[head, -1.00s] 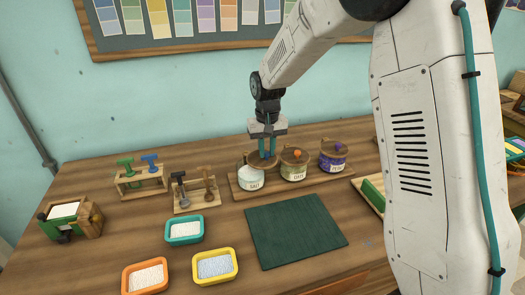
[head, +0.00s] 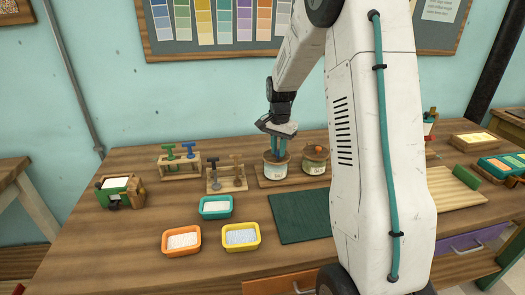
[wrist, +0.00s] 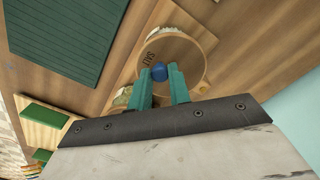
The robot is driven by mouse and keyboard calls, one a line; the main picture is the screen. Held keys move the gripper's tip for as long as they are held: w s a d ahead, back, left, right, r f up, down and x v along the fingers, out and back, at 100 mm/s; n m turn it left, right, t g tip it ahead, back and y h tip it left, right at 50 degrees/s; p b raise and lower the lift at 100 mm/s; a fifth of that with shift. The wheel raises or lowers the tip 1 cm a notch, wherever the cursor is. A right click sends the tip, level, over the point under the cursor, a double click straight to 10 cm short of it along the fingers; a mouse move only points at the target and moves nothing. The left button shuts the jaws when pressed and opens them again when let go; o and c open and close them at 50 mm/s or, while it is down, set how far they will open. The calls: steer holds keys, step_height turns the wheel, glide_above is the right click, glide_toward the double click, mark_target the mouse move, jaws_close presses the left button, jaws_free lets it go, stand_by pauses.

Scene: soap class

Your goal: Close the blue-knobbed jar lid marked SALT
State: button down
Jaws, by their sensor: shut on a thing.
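The wooden lid (wrist: 190,62) with a round blue knob (wrist: 159,72) and dark SALT lettering fills the upper middle of the wrist view. My gripper (wrist: 160,76) has its two teal fingers closed around the knob. In the head view my gripper (head: 275,146) points down over the leftmost jar, the salt jar (head: 274,171), a pale jar with a white label. The lid is at the top of this jar, and the fingers partly cover it. I cannot tell whether it sits fully flush.
A jar with an orange knob (head: 316,162) stands just right on the same wooden board. My arm hides the area beyond. A rack (head: 228,180) of stampers stands left. Teal (head: 215,208), orange (head: 181,240) and yellow (head: 240,238) trays and a green mat (head: 305,229) lie in front.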

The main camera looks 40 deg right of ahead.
mark_target(277, 152)
steer(key=shift+w+r, duration=0.1)
steer(key=shift+w, duration=0.05)
stand_by(0.3)
steer(key=c, duration=1.3)
jaws_free()
steer(key=shift+a, duration=0.1)
step_height(277, 152, up, 8)
steer(key=shift+f, duration=0.15)
